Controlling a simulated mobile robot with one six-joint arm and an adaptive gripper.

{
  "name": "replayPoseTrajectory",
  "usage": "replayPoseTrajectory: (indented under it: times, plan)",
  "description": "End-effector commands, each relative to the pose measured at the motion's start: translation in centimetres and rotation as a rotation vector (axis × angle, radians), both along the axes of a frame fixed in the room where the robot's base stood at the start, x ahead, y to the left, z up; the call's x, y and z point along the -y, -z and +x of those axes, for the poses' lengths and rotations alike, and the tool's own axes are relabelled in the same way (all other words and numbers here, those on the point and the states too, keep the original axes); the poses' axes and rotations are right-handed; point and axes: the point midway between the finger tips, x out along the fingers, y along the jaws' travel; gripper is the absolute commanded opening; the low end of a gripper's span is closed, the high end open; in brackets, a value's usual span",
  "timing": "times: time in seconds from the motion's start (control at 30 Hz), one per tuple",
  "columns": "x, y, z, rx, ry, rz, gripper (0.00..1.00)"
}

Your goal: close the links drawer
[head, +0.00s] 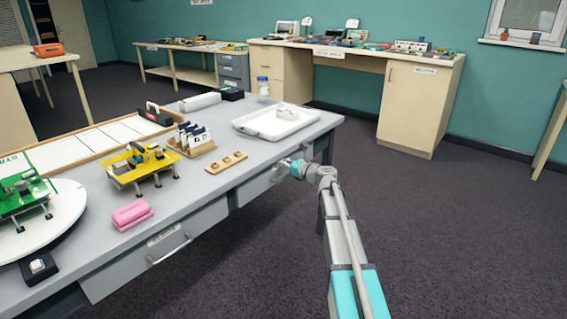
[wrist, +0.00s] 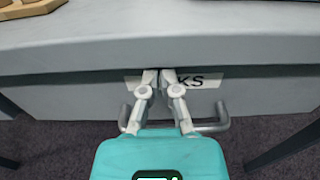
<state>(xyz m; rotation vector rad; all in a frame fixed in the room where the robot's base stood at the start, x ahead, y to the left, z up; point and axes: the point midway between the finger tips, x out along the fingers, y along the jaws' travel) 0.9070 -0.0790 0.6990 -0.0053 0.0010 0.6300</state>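The links drawer (wrist: 70,98) has a grey front under the table edge in the wrist view. Its white label (wrist: 205,81) shows only "KS"; my fingers cover the rest. Its grey bar handle (wrist: 218,127) runs behind my gripper. My gripper (wrist: 159,74) has its fingertips together, with nothing seen between them, over the label and above the handle. I cannot tell if the tips touch the front. In the head view my gripper (head: 283,166) is at the table's right-hand drawer (head: 245,188). How far this drawer stands out is unclear.
Another drawer (head: 195,222) with a handle is further left under the grey table (head: 226,176). The floor right of the table is clear.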

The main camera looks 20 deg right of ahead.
Motion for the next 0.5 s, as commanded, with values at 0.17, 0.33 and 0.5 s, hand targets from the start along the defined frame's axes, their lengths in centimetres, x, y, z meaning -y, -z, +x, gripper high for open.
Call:
replayPoseTrajectory:
  times: [0.17,0.33,0.5]
  plan:
    - [0.3,-0.4,0.5,0.004,0.001,0.012,0.0]
    - [1.7,-0.3,-1.3,0.004,0.002,0.009,0.0]
    - [3.6,-0.2,-3.9,0.003,0.005,0.007,0.0]
